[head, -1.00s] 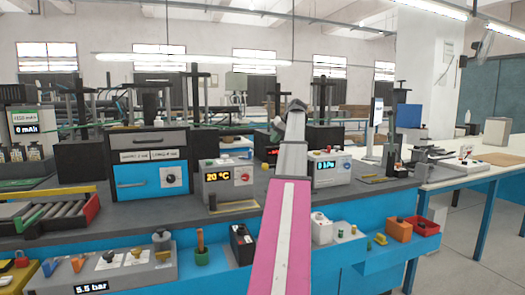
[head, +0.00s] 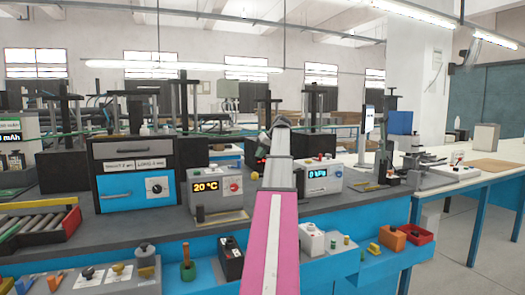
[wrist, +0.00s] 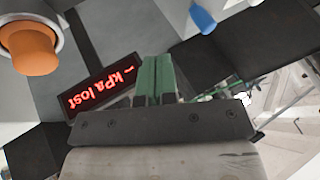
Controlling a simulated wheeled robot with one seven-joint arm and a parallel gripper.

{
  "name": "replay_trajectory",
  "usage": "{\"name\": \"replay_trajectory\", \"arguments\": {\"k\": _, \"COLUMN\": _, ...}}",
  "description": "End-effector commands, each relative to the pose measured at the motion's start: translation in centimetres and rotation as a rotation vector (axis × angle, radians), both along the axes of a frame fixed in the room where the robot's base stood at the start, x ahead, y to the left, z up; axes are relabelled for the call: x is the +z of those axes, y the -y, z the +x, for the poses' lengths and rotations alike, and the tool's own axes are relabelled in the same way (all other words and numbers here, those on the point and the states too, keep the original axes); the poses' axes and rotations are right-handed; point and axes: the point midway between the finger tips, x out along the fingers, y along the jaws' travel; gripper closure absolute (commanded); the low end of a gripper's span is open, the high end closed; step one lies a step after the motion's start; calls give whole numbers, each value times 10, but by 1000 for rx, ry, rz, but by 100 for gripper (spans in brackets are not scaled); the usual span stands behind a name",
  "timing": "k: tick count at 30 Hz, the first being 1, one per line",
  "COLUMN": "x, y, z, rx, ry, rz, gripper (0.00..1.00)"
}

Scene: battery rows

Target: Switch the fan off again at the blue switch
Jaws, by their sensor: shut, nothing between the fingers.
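In the wrist view, a blue tapered piece (wrist: 203,18) shows at the top edge, right of my fingers; it may be the blue switch, but it is partly cut off. My gripper (wrist: 157,62) has its green fingers shut together with nothing between them. The fingertips lie below and left of the blue piece in the picture, apart from it. In the head view my own arm covers the gripper and whatever is in front of it. A fan-like shape (head: 467,54) hangs by the pillar at the upper right; I cannot tell whether it turns.
An orange knob (wrist: 30,48) and a red display reading "kPa lost" (wrist: 103,85) lie left of my fingers. On the bench stand a 20 °C unit (head: 212,187), a kPa unit (head: 320,180) and a blue-drawer cabinet (head: 128,193). A red bin (head: 418,234) sits at the front right.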

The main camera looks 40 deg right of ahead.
Motion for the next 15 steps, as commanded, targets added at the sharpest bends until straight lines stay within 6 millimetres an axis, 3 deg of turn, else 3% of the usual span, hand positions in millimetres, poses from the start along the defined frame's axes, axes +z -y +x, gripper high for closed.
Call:
{"name": "replay_trajectory", "arguments": {"k": 8, "x": -42, "y": -18, "z": 27, "rx": 2, "ry": 0, "rz": 1, "gripper": 100}}
{"name": "replay_trajectory", "arguments": {"k": 15, "x": -40, "y": -47, "z": 36, "rx": 2, "ry": 2, "rz": 0, "gripper": 100}}
